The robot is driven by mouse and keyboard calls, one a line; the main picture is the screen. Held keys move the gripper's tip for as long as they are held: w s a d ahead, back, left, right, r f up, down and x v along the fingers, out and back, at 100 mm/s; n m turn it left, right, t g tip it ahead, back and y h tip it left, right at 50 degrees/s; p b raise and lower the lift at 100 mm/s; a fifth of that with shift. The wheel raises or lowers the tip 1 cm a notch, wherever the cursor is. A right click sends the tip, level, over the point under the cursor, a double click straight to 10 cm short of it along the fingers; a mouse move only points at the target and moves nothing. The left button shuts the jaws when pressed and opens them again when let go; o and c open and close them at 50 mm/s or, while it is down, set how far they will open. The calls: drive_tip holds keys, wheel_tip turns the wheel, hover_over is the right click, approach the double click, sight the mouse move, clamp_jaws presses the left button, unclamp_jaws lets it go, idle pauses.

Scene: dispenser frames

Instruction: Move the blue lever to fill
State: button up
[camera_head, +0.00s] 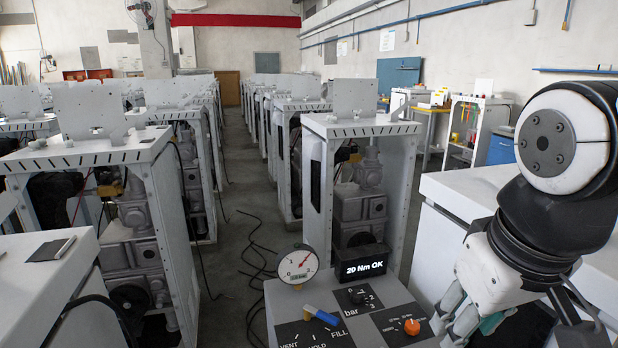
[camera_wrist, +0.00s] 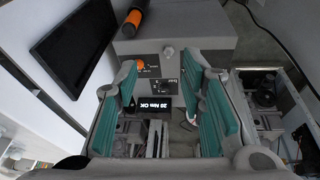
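The blue lever (camera_head: 321,315) sits at the front left of the grey control box (camera_head: 283,300) in the head view. It stands on a dark plate marked VENT, HOLD and FILL. Its blue handle points right and slightly toward the front, on the FILL side; I cannot tell if it is exactly at a mark. My gripper (camera_head: 470,320) is at the right of the head view, apart from the lever and right of the box. In the wrist view my gripper (camera_wrist: 160,65) is open, with nothing between its teal pads. The lever does not show there.
The box also carries a pressure gauge (camera_head: 297,264), a black bar knob (camera_head: 357,298), an orange knob (camera_head: 412,326) and a display (camera_head: 362,267) reading 20 Nm OK. Grey machine frames (camera_head: 360,128) stand behind it. A white cabinet (camera_head: 455,190) is on the right. Cables lie on the floor.

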drive_tip(key=s, duration=0.2)
drive_tip(key=s+f+m, duration=0.1)
drive_tip(key=s+d+m, duration=0.1)
drive_tip(key=s, duration=0.1)
drive_tip(key=shift+s+d+f+t, duration=0.1)
drive_tip(key=shift+s+f+t, duration=0.05)
drive_tip(key=shift+s+t, duration=0.2)
